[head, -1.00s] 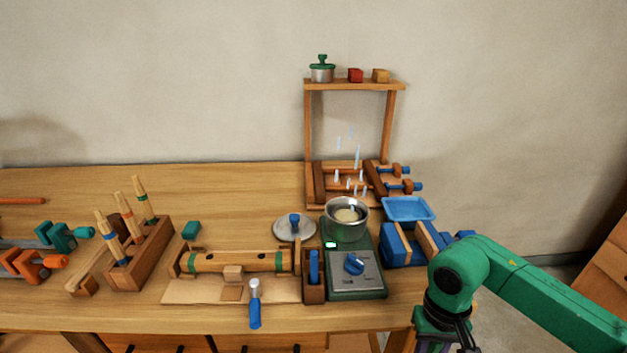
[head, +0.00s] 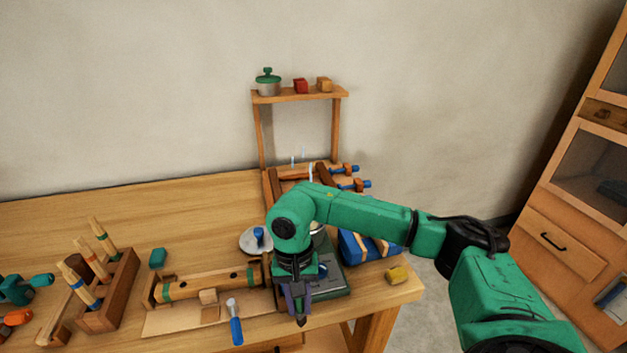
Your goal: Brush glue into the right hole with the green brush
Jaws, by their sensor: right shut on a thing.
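A round wooden piece (head: 190,288) with green bands and dark holes along its top lies on a pale board at the bench front. My right gripper (head: 299,312) points down just right of it, at the front of the bench. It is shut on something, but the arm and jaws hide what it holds. The wooden holder seen there earlier is hidden too. I make out no green brush. A blue-handled brush (head: 236,328) lies at the front edge. The glue pot on the green heater (head: 333,280) is mostly behind my arm. My left gripper is not in view.
A lid with a blue knob (head: 257,239) lies behind the wooden piece. A shelf (head: 300,95) stands behind. The back left bench is clear.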

